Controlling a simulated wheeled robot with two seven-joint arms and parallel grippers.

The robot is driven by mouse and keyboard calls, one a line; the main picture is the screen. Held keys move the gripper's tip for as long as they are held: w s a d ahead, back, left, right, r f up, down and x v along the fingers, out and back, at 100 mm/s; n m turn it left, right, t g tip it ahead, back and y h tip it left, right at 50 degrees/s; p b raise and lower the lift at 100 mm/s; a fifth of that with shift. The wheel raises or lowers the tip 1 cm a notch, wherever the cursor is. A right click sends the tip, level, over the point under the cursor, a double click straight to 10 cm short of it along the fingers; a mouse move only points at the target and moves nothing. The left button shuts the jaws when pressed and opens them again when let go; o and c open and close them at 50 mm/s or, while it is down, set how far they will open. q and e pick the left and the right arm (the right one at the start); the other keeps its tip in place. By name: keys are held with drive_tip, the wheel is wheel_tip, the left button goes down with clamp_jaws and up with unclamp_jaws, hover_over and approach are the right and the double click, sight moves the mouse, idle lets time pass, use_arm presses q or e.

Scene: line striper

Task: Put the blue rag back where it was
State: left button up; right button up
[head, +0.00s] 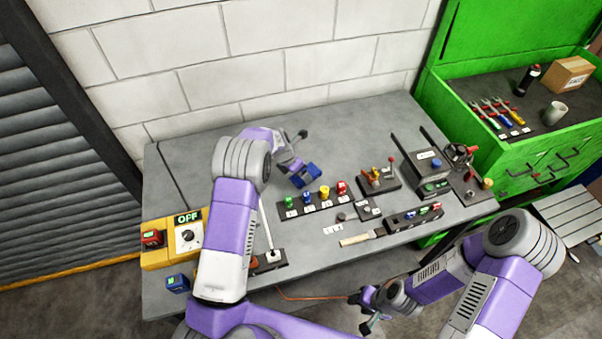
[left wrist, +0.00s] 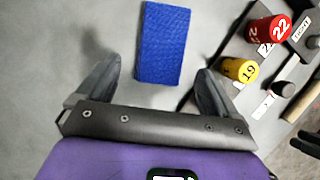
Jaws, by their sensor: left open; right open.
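The blue rag (head: 308,173) lies on the grey workbench (head: 215,150), behind the row of numbered coloured knobs. In the left wrist view the rag (left wrist: 163,40) is a flat textured blue rectangle. My left gripper (head: 298,158) is at the rag, partly hidden by its own arm in the head view. In the left wrist view its open fingers (left wrist: 158,68) stand on either side of the rag's near end, with gaps on both sides. My right gripper (head: 367,310) is open and empty, low in front of the bench's front edge.
Numbered green, blue, yellow and red knobs (head: 325,193) stand just in front of the rag. A yellow control box reading OFF (head: 188,236) is at the left. A brush (head: 362,238) lies near the front. A green tool cabinet (head: 520,150) stands right. The back of the bench is clear.

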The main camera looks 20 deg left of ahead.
use_arm(q)
drive_tip(key=v, duration=0.7)
drive_tip(key=shift+r, duration=0.25)
drive_tip(key=shift+s+a, duration=0.1)
drive_tip(key=shift+s, duration=0.1)
